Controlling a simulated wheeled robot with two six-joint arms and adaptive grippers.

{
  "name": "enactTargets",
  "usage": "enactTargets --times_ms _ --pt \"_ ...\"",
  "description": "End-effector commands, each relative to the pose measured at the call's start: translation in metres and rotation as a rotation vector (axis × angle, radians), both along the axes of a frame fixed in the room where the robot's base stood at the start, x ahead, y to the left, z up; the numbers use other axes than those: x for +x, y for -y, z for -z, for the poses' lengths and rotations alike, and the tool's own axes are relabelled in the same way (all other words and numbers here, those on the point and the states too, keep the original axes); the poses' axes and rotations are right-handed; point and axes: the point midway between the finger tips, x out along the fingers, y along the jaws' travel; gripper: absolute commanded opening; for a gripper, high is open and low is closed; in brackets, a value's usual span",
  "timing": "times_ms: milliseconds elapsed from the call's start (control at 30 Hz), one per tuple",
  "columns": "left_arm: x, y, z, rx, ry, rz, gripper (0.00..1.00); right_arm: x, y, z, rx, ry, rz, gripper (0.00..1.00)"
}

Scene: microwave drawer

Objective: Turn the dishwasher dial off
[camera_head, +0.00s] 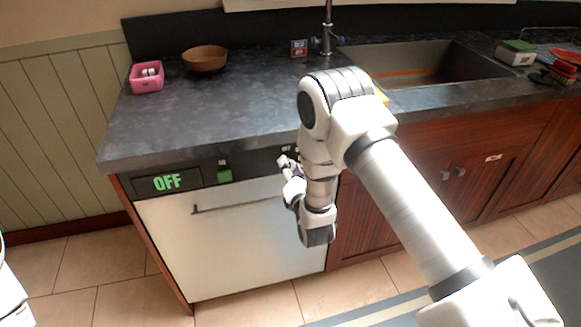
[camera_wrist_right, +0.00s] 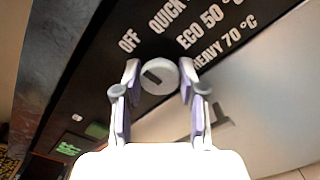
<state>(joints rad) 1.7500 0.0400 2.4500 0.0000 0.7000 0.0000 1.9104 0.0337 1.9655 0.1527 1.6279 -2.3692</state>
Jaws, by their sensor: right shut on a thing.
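The white dishwasher (camera_head: 240,235) stands under the counter, its door closed. Its display (camera_head: 167,183) reads OFF in green; the display also shows small in the right wrist view (camera_wrist_right: 68,149). The round white dial (camera_wrist_right: 159,76) has a dark mark on its left part, toward the upper-left side where the OFF label (camera_wrist_right: 129,41) is. My right gripper (camera_wrist_right: 160,70) has one finger on each side of the dial and is shut on it. In the head view my right gripper (camera_head: 288,165) is at the right end of the dark panel and largely hides the dial. My left gripper is out of view.
A green button (camera_head: 224,176) sits on the panel, and the door handle (camera_head: 240,199) runs below it. A pink box (camera_head: 147,77) and a brown bowl (camera_head: 205,58) stand on the dark counter (camera_head: 190,120). Floor in front of the door is clear.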

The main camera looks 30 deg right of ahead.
Motion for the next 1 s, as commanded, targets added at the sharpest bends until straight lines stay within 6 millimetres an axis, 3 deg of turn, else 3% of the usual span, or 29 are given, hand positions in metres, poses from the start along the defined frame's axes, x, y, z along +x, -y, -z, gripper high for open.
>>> enactTargets --times_ms 367,400,467,833,1000 --pt "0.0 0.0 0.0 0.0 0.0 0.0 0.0 -0.001 -0.001 0.002 -0.006 -0.005 -0.001 0.06" --pt "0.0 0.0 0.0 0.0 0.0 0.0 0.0 -0.001 0.0 0.002 -0.005 -0.005 -0.001 0.47" --pt "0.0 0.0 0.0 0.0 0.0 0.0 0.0 -0.001 0.0 0.001 -0.005 -0.005 -0.001 0.65" --pt "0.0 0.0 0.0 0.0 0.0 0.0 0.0 -0.005 -0.001 0.001 -0.005 -0.003 -0.001 0.65" --pt "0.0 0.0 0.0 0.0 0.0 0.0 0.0 -0.034 -0.007 0.002 -0.006 -0.008 -0.002 0.65"
